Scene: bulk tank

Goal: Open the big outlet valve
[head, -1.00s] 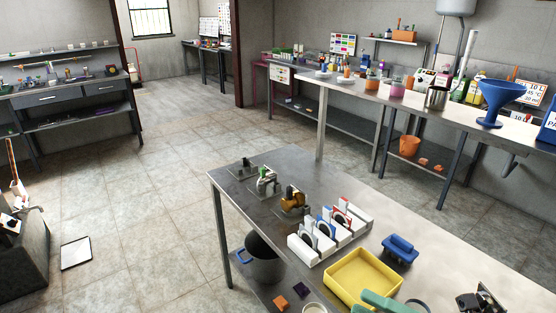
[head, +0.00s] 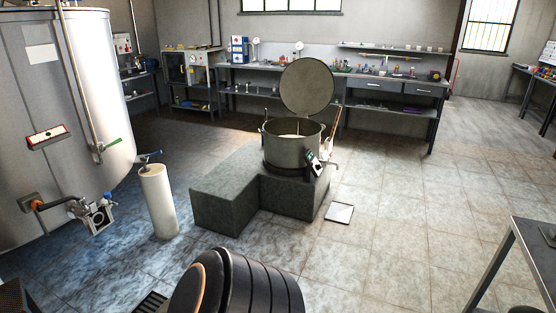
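The big steel bulk tank (head: 90,95) stands at the left in the head view. Low on its side, a metal outlet fitting (head: 72,205) has an orange-brown bar beside it and a small boxy part with blue on it at its right end. It is too small to tell how its handle is set. Higher up, a smaller valve with a green lever (head: 108,146) sits on a thin pipe against the tank. Neither of my grippers shows in this view.
A pale post (head: 158,200) with a blue-handled fitting stands right of the tank outlet. A lidded pot (head: 291,148) sits on a grey stepped block (head: 228,200). A dark ribbed shape, unclear what, fills the bottom middle.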

